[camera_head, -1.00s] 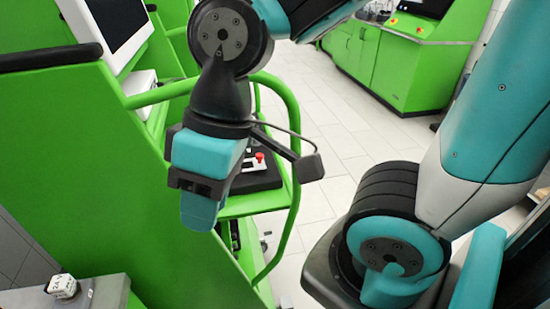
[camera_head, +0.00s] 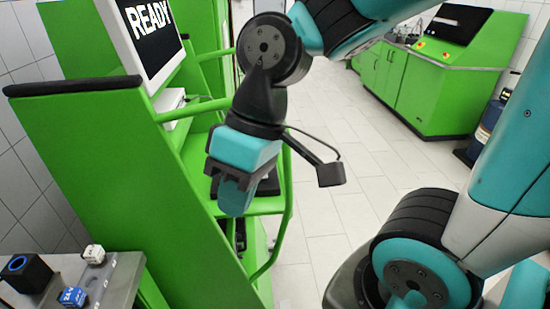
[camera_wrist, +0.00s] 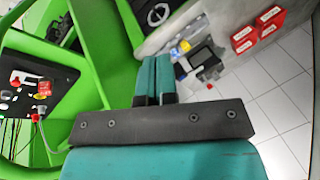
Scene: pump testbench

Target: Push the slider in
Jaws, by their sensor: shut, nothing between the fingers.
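My gripper (camera_head: 235,200) hangs from the arm in the middle of the head view, in front of the green bench, with its fingers pointing down. The teal fingers are together with nothing between them, as the wrist view (camera_wrist: 154,75) also shows. The slider cannot be made out for certain in either view. The green test bench (camera_head: 115,160) stands at the left of the head view, and its screen (camera_head: 148,35) reads "READY".
A green rail (camera_head: 284,215) curves close to my gripper. Red boxes (camera_wrist: 256,27) show in the wrist view.

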